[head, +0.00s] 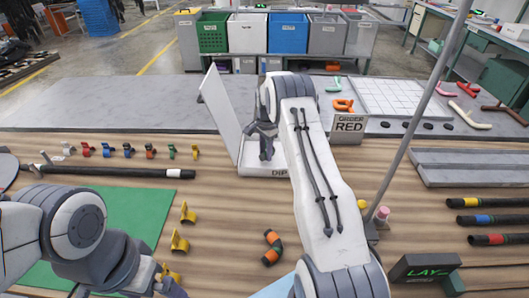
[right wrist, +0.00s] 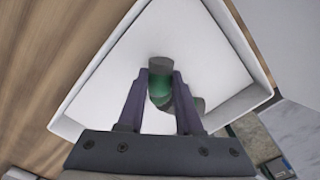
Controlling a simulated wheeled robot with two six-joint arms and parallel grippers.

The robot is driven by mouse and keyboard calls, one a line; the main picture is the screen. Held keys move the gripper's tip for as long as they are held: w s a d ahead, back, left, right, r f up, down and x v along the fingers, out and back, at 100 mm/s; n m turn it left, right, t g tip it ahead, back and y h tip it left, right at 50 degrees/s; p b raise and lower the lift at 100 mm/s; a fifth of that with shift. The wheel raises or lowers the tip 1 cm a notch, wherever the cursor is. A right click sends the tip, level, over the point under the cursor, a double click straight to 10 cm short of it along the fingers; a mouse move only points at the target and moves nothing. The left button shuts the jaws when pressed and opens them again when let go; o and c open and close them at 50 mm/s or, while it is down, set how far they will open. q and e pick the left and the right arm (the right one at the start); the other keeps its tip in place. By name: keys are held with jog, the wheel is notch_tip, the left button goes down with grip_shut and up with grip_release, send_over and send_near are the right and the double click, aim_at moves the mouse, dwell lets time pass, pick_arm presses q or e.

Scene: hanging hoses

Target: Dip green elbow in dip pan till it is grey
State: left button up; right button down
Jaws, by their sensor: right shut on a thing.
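The white dip pan (head: 255,171), marked DIP, stands at the back of the wooden table, a tall slanted white panel at its left. Its pale inside and rim also show in the right wrist view (right wrist: 98,96). My right gripper (right wrist: 160,78) is shut on the green elbow (right wrist: 160,88), whose middle is green and whose ends are dark grey. The elbow is over or in the pan; depth is hard to judge. In the head view my right arm largely hides the gripper and elbow. My left gripper (head: 168,284) is low at the left, its jaws unclear.
An orange-and-black elbow (head: 272,247) lies mid-table. Yellow clips (head: 180,242) stand beside the green mat (head: 125,205). A black hose (head: 125,172) lies behind the mat. An ORDER RED sign (head: 348,126) and a slanted grey pole (head: 420,105) stand near my right arm.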

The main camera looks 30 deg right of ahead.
jog(key=shift+s+d+p, duration=0.1)
jog(key=shift+s+d, duration=0.7)
jog(key=shift+d, duration=0.55)
jog(key=shift+s+d+p, duration=0.15)
jog(key=shift+s+d, duration=0.7)
jog(key=shift+d, duration=0.45)
jog(key=shift+s+d+p, duration=0.1)
jog(key=shift+s+d, duration=0.7)
jog(key=shift+d, duration=0.55)
jog(key=shift+w+a, duration=0.85)
jog(key=shift+a, duration=0.6)
jog(key=shift+w+a, duration=0.9)
jog(key=shift+a, duration=0.5)
jog(key=shift+w+a, duration=0.85)
jog(key=shift+a, duration=0.6)
jog(key=shift+d, duration=0.15)
jog(key=shift+s+d+p, duration=0.1)
jog(key=shift+s+d, duration=0.75)
jog(key=shift+d, duration=0.55)
jog(key=shift+s+d+p, duration=0.15)
jog(key=shift+s+d, duration=0.75)
jog(key=shift+d, duration=0.45)
jog(key=shift+s+d+p, duration=0.1)
jog(key=shift+s+d, duration=0.75)
jog(key=shift+d, duration=0.55)
